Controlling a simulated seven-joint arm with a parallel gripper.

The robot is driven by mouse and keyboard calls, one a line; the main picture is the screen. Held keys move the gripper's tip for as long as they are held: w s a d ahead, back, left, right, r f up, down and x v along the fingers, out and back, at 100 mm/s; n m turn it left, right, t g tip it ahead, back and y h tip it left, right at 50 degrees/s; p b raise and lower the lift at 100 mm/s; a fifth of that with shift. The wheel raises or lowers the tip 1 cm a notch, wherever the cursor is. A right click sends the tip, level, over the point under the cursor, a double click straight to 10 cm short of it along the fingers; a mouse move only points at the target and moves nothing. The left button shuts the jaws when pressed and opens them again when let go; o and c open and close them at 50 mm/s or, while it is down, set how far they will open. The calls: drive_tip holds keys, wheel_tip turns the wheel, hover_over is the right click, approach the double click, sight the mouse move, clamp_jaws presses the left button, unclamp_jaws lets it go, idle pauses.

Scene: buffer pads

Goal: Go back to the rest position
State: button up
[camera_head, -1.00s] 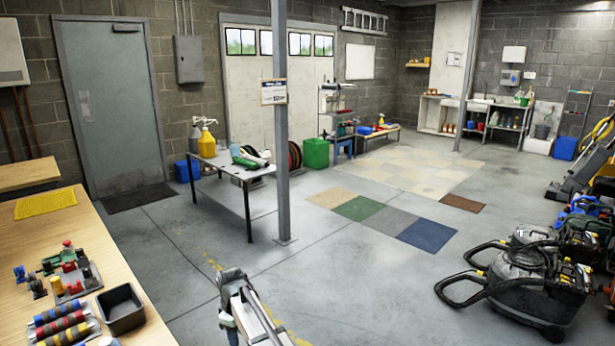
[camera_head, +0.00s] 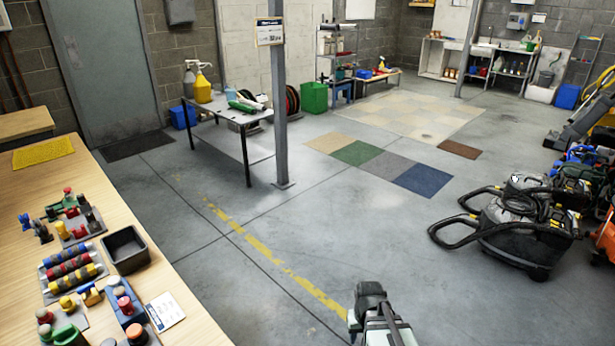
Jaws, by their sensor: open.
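My arm (camera_head: 378,318) shows at the bottom edge of the head view, right of centre, over the bare concrete floor. Its end is cut off or turned so that the fingertips cannot be made out. Nothing is seen held by it. It is well apart from the wooden workbench (camera_head: 180,293) on the left. On the bench are a dark open bin (camera_head: 126,249), a rack of striped red, blue and yellow rolls (camera_head: 70,268), and several small coloured parts. A yellow mat (camera_head: 43,151) lies at the bench's far end.
A metal post (camera_head: 280,120) stands beside a small table (camera_head: 215,125) with bottles. Black vacuum machines (camera_head: 520,230) stand at the right. Coloured floor pads (camera_head: 380,165) lie mid-room. The floor (camera_head: 330,240) between bench and machines is clear.

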drive_tip(key=s+f+g, duration=0.3)
drive_tip(key=s+f, duration=0.7)
drive_tip(key=s, duration=0.5)
drive_tip(key=s+f+g, duration=0.3)
drive_tip(key=s+f, duration=0.7)
drive_tip(key=s, duration=0.5)
drive_tip(key=shift+s+d+f+g, duration=0.35)
drive_tip(key=shift+d+f+g, duration=0.05)
drive_tip(key=shift+d, duration=0.05)
